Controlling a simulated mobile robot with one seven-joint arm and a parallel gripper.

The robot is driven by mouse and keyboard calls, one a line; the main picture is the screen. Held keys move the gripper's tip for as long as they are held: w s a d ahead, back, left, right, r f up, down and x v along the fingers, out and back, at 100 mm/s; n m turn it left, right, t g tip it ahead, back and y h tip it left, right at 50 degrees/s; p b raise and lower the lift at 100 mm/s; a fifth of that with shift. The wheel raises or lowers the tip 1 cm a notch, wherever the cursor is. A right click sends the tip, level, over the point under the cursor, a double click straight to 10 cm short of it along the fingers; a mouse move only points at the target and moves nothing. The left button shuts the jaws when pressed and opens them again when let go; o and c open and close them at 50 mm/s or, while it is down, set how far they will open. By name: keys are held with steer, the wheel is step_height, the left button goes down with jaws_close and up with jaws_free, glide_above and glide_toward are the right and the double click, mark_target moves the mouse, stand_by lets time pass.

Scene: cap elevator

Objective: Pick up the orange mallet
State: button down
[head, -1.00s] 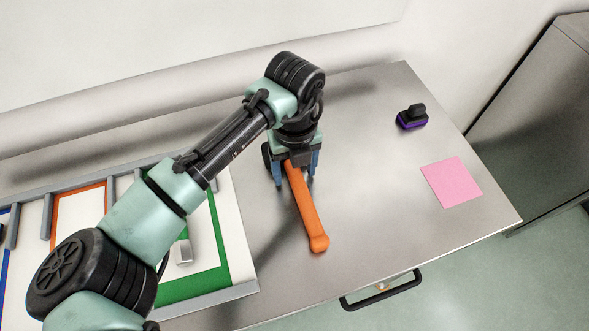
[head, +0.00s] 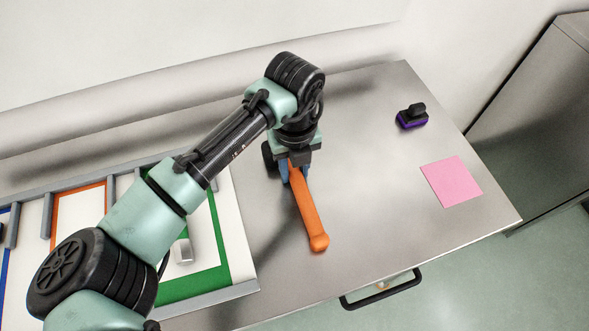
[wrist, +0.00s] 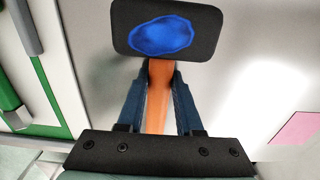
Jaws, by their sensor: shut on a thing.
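The orange mallet (head: 308,212) lies on the metal table, its orange handle pointing toward the front edge in the head view. In the wrist view its dark head (wrist: 122,28) with a blue oval patch is at the top, and the orange handle (wrist: 158,95) runs down between the fingers. My gripper (head: 296,176) points down over the mallet and is shut on the handle; it also shows in the wrist view (wrist: 160,85). In the head view the mallet's head is mostly hidden behind my gripper. I cannot tell whether the mallet is clear of the table.
A tray (head: 240,250) with colored outlines and grey dividers lies at the left, partly under my arm. A black and purple object (head: 411,116) and a pink square (head: 451,182) lie at the right. The table between is clear. A black drawer handle (head: 382,292) sits at the front.

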mark_target(295, 170)
step_height(295, 170, up, 10)
steer(key=shift+r, duration=0.1)
stand_by(0.4)
steer(key=shift+a, duration=0.1)
